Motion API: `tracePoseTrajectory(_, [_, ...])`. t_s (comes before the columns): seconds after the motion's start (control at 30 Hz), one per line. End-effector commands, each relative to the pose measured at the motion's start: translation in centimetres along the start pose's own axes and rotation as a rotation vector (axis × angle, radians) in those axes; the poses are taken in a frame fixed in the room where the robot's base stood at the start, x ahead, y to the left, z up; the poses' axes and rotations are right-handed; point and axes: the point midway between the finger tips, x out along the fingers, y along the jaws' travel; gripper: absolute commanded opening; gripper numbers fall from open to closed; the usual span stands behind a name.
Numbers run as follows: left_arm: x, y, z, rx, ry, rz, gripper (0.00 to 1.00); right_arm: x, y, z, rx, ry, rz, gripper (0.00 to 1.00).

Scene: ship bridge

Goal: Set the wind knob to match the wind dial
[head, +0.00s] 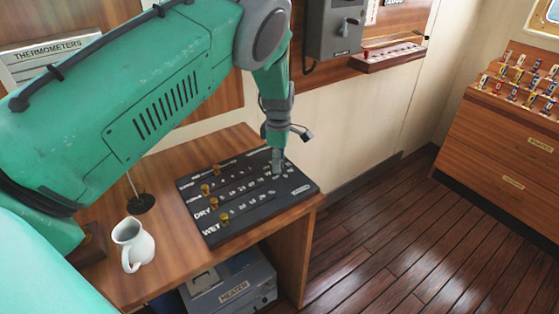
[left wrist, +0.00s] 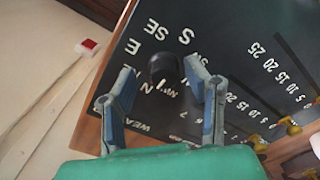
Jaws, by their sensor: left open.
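The wind knob (left wrist: 163,68) is black with a white pointer mark, set in a dark board among compass letters such as SE, S, N and NW. In the left wrist view its mark points down the picture, toward the NW and N letters. My left gripper (head: 278,160) is over the far right part of the board (head: 252,216) and hides the knob in the head view. In the left wrist view its fingers are open, one on each side of the knob; I cannot tell whether they touch it. I cannot make out a wind dial. My right gripper is not in view.
Several brass sliders (head: 225,219) stand on the board's left side. A white jug (head: 133,245) stands on the wooden desk, left of the board. A grey heater (head: 232,288) is below. A grey wall box (head: 334,28) hangs behind my arm.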

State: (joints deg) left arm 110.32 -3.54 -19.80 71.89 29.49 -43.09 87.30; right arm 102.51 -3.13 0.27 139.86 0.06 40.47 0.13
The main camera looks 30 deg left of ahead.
Motion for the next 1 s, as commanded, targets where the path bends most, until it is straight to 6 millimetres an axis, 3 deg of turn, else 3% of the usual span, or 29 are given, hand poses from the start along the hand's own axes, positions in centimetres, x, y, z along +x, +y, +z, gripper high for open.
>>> tracePoseTrajectory(0.17, [-1.4, 0.0, 0.1, 0.001, 0.000, 0.001, 0.43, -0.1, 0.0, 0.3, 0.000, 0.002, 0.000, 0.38])
tracePoseTrajectory(0.6, [-10.0, 0.2, 0.0, 0.000, 0.000, 0.002, 0.43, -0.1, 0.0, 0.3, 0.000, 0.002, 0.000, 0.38])
tracePoseTrajectory(0.8, [-11.7, 0.3, 0.0, -0.001, 0.000, 0.001, 0.43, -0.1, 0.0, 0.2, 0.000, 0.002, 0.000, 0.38])
tracePoseTrajectory(1.0, [-11.9, 0.3, 0.0, 0.000, 0.000, 0.000, 0.43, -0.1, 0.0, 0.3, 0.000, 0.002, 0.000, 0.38])
